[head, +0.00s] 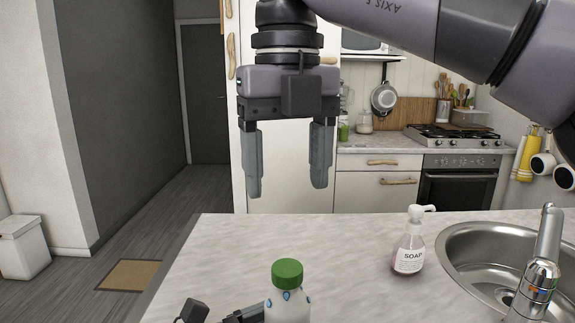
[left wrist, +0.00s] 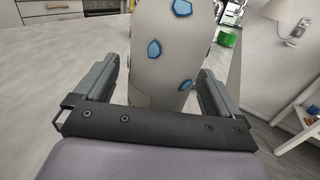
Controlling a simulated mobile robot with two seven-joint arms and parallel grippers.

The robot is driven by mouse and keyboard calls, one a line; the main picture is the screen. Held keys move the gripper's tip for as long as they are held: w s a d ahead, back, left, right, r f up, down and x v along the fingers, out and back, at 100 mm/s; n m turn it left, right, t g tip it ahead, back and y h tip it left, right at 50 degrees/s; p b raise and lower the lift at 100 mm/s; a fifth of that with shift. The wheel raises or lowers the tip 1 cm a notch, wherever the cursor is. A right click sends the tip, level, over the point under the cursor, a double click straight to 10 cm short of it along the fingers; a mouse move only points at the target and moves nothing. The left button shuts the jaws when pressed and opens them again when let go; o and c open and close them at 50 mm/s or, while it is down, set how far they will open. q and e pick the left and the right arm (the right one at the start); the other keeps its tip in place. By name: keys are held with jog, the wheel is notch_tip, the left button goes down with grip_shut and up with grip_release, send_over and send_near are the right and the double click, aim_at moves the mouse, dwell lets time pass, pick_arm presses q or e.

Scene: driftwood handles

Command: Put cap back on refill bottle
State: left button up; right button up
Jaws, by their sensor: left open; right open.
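The white refill bottle (head: 287,307) with blue spots stands at the bottom edge of the head view. The green cap (head: 287,274) sits on its top; whether it is screwed down I cannot tell. In the left wrist view the bottle's body (left wrist: 170,55) rises between the fingers of my left gripper (left wrist: 158,82), which is open around it; its top is out of that view. My right gripper (head: 290,185) is open and empty, pointing down, high above the counter and the bottle.
A soap pump bottle (head: 408,250) stands on the marble counter (head: 225,260), right of the refill bottle. A sink (head: 470,260) with a tap (head: 540,265) is further right. A small green object (left wrist: 228,38) shows in the left wrist view. The counter's left part is clear.

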pick_arm(q)
jog(key=b+v, duration=0.1)
jog(key=v, duration=0.4)
jog(key=shift+a+f, duration=0.1)
jog(key=shift+b+v, duration=0.35)
jog(key=shift+v, duration=0.45)
jog(key=shift+s, duration=0.1)
